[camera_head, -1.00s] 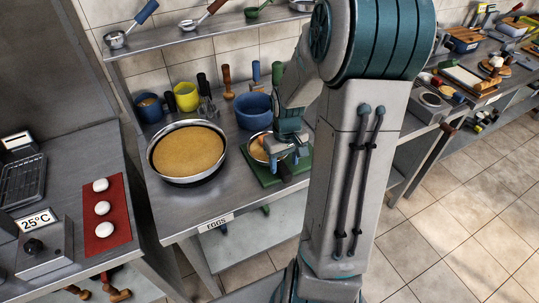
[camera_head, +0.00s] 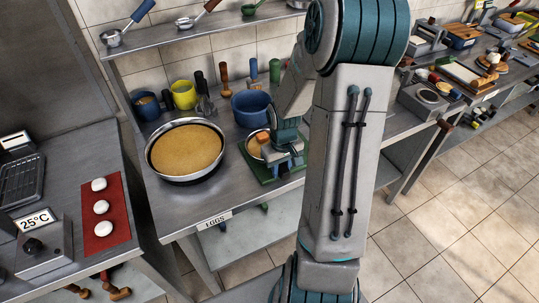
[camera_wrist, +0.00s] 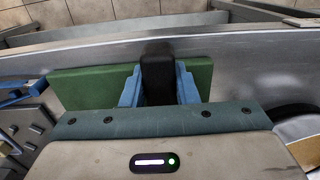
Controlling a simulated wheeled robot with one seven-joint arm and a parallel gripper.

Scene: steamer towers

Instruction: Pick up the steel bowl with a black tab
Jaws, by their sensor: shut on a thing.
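The small steel bowl (camera_head: 252,146) sits on a green board (camera_head: 262,175) on the steel counter, with an orange-brown thing in it; my gripper partly hides it in the head view. Its black tab (camera_wrist: 157,75) stands between the two blue fingers of my gripper (camera_wrist: 158,92) in the wrist view. The fingers are shut on the tab from both sides. In the head view my gripper (camera_head: 290,160) is low over the right side of the board. I cannot tell whether the bowl is lifted off the board.
A large steel bowl of yellow batter (camera_head: 185,150) stands left of the board. Blue pots (camera_head: 250,110), a yellow pot (camera_head: 184,95) and upright handled tools stand behind. A shelf (camera_head: 190,38) runs above. The counter's front edge is close to the board.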

